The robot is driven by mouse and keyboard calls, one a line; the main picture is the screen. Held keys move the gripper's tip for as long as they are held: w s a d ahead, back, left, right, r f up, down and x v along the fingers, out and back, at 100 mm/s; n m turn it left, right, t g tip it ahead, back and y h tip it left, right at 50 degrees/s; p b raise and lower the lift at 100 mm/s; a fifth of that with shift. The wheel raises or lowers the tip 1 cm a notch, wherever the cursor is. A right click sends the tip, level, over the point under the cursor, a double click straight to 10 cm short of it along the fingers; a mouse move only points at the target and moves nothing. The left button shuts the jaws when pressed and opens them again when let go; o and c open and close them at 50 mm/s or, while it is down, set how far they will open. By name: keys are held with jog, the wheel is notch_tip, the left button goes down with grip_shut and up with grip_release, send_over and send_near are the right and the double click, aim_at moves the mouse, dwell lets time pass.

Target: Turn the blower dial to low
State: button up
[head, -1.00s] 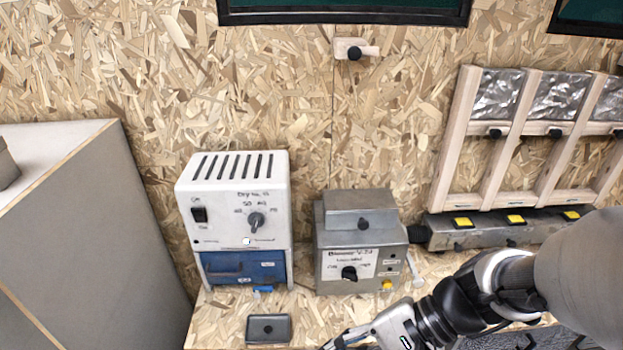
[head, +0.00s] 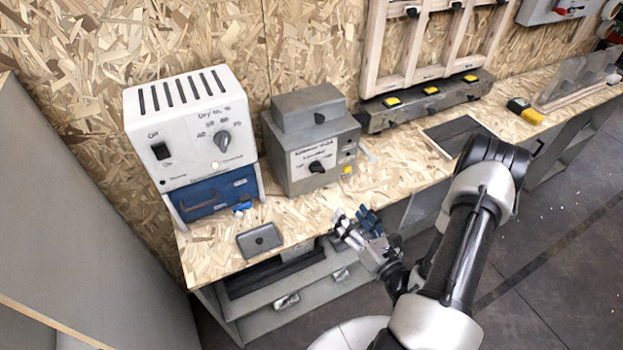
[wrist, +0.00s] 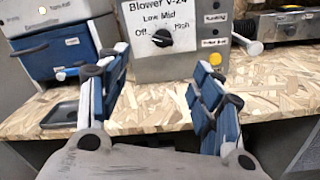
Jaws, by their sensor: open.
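The blower box is a grey metal unit (head: 300,140) on the bench. Its black blower dial (head: 317,167) is on the front plate; it also shows in the wrist view (wrist: 162,38), under the label "Blower V-24" with Off, Low, Mid and High marks. The exact dial setting is hard to tell. My gripper (head: 357,221) is open and empty, in front of the bench edge, apart from the dial. In the wrist view its blue-padded fingers (wrist: 160,100) stand either side below the blower.
A white dryer box (head: 190,125) with a blue drawer (head: 215,196) stands left of the blower. A small grey tray (head: 260,240) lies on the bench. A lever (head: 368,152) sticks out right of the blower. A grey strip with yellow switches (head: 425,103) is farther right.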

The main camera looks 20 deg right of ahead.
jog(key=b, duration=0.3)
send_near(320, 171)
jog(key=w, duration=0.8)
jog(key=shift+w+a, duration=0.2)
jog(key=shift+a, duration=0.05)
jog(key=c, duration=1.1)
